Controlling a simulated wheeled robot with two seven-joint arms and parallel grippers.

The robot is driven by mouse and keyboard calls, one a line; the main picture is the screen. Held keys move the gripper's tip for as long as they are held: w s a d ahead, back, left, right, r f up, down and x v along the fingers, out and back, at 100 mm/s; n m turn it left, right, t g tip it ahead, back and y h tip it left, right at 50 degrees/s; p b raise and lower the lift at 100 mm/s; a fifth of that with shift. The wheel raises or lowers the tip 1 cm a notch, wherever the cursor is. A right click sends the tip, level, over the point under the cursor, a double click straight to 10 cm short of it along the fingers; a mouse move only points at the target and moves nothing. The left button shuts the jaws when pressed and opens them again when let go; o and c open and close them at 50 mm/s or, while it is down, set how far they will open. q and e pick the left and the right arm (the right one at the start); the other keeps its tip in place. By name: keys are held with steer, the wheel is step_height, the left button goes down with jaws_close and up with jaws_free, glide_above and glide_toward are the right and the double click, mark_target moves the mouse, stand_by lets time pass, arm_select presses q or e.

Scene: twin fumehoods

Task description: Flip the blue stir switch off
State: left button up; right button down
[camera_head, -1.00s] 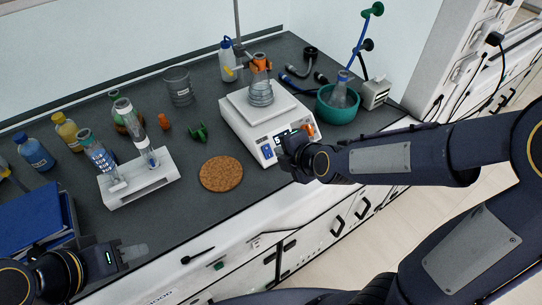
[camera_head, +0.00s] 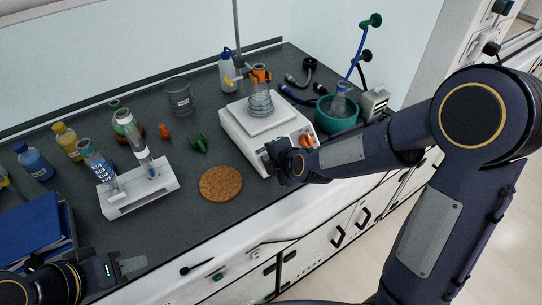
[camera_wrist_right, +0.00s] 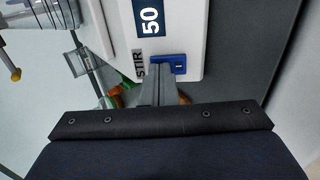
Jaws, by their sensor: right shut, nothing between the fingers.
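The white stirrer hotplate (camera_head: 238,130) stands on the dark bench with a glass flask (camera_head: 260,104) on its top plate. In the right wrist view, the blue stir switch (camera_wrist_right: 180,62) sits beside the STIR label and a display reading 50. My right gripper (camera_wrist_right: 160,84) is shut and empty, its fingertips right beside the switch, partly covering its near side; whether they touch cannot be told. In the head view, my right gripper (camera_head: 272,160) is at the hotplate's front panel and hides part of it. My left gripper (camera_head: 132,264) is low at the left, far from the hotplate; its jaw state is unclear.
A cork mat (camera_head: 221,183) lies left of the hotplate, and a white rack (camera_head: 140,192) with tubes stands further left. A green bowl (camera_head: 337,122) holding a flask stands to its right. Bottles and a blue binder (camera_head: 32,238) are at the left.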

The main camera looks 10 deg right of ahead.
steer(key=shift+w+a+r+p, duration=0.15)
steer(key=shift+r+p, duration=0.2)
steer(key=shift+p, duration=0.3)
steer(key=shift+f+g, duration=0.3)
steer(key=shift+f, duration=0.1)
arm_select(q)
step_height(320, 180, up, 2)
steer(key=shift+s+d+r, duration=0.1)
steer(key=shift+s, duration=0.05)
steer(key=shift+r, duration=0.1)
arm_select(e)
steer(key=shift+w+r, duration=0.1)
steer(key=shift+r, duration=0.25)
steer(key=shift+w+a+r+p, duration=0.15)
steer(key=shift+w+r+p, duration=0.15)
steer(key=shift+r+p, duration=0.15)
arm_select(q)
steer(key=shift+w+a+r, duration=0.2)
steer(key=shift+w+r, duration=0.1)
steer(key=shift+r, duration=0.2)
steer(key=shift+d, duration=0.1)
arm_select(e)
steer(key=shift+s, duration=0.15)
